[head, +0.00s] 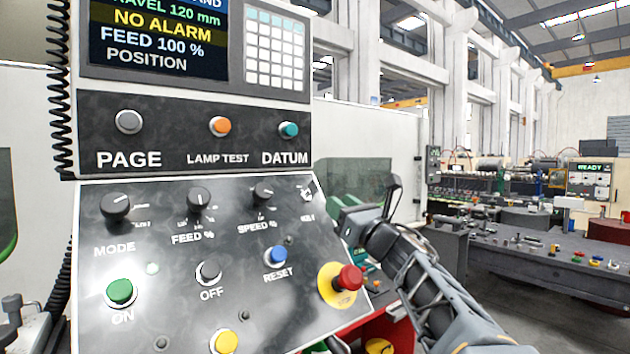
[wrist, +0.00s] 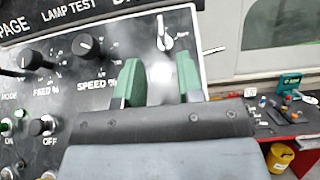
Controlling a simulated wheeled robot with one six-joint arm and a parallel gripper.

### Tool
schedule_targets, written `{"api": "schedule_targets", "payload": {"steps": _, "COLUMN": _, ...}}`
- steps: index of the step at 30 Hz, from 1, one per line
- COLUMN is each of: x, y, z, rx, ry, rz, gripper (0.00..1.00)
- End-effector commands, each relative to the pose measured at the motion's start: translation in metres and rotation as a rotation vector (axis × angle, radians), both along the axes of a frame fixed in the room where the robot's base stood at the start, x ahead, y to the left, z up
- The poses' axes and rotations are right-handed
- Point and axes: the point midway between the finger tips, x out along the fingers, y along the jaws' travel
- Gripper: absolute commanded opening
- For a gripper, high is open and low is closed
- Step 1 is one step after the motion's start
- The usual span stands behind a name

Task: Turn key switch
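The key switch (head: 307,191) is a small silver switch at the upper right of the sloped black control panel (head: 180,265). In the wrist view it shows as a silver key (wrist: 164,38) just beyond the fingertips, roughly in line with the gap between them. My gripper (head: 345,222) is to the right of and below the switch in the head view. In the wrist view its two green-padded fingers (wrist: 161,72) are apart with nothing held between them. The fingers look clear of the key, though the exact distance cannot be told.
The speed knob (head: 263,193) is left of the switch, and the feed knob (head: 199,200) is farther left. A red emergency button (head: 348,278) on a yellow base sits below. The blue reset button (head: 275,257) is nearby. Open space lies right of the panel.

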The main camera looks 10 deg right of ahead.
Motion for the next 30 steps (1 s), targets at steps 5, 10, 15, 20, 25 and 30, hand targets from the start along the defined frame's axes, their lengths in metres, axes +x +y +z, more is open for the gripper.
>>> {"api": "schedule_targets", "payload": {"steps": 5, "x": 0.032, "y": 0.013, "z": 0.019, "rx": 0.002, "ry": 0.003, "rz": 0.002, "gripper": 0.34}}
{"api": "schedule_targets", "payload": {"steps": 10, "x": 0.058, "y": 0.024, "z": 0.03, "rx": 0.004, "ry": 0.003, "rz": 0.001, "gripper": 0.34}}
{"api": "schedule_targets", "payload": {"steps": 15, "x": 0.077, "y": 0.032, "z": 0.038, "rx": 0.006, "ry": 0.002, "rz": 0.0, "gripper": 0.34}}
{"api": "schedule_targets", "payload": {"steps": 20, "x": 0.087, "y": 0.036, "z": 0.041, "rx": 0.004, "ry": 0.002, "rz": -0.001, "gripper": 0.34}}
{"api": "schedule_targets", "payload": {"steps": 25, "x": 0.091, "y": 0.038, "z": 0.041, "rx": 0.004, "ry": 0.003, "rz": -0.001, "gripper": 0.34}}
{"api": "schedule_targets", "payload": {"steps": 30, "x": 0.092, "y": 0.038, "z": 0.041, "rx": 0.004, "ry": 0.002, "rz": -0.001, "gripper": 0.34}}
